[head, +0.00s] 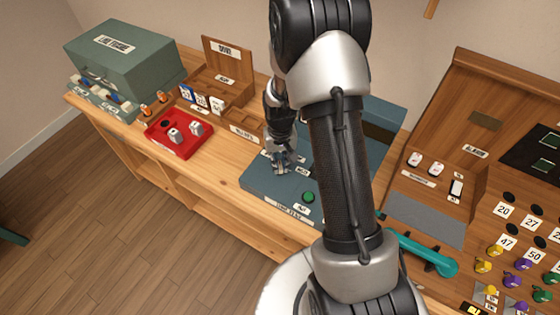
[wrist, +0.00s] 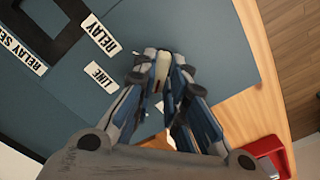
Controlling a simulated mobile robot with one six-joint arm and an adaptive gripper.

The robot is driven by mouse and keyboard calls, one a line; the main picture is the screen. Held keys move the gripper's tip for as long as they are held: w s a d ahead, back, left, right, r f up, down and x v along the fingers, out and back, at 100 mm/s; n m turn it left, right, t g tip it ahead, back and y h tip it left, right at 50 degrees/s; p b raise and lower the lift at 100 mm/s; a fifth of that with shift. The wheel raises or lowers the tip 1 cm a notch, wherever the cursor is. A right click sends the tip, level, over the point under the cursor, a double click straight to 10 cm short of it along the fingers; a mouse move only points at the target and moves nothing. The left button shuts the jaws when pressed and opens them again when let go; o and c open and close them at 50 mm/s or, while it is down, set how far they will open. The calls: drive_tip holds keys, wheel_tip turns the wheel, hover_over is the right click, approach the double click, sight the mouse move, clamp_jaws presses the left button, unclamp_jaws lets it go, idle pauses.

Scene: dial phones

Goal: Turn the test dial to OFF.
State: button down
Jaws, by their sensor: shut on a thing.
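The test dial (wrist: 162,66) shows in the wrist view as a narrow cream handle between my fingertips. My gripper (wrist: 160,75) is shut on it, and the fingers hide most of it. White labels reading LINE (wrist: 101,76) and RELAY (wrist: 101,34) lie beside it on the blue-grey panel; I see no readable OFF label. In the head view my gripper (head: 281,166) reaches down onto the left part of the blue-grey test box (head: 262,187), and the dial is hidden there.
A green button (head: 308,197) sits on the box's front right. A red tray (head: 178,146) with grey-white pieces stands left on the wooden bench. A teal handset (head: 428,255) and a board with numbered holes and coloured plugs (head: 512,281) are at right.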

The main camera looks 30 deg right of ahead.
sight(280, 165)
drive_tip(key=n, duration=0.5)
idle(0.8)
drive_tip(key=c, duration=1.6)
unclamp_jaws()
drive_tip(key=shift+c, duration=0.2)
drive_tip(key=shift+r, duration=0.15)
wheel_tip(280, 165, up, 12)
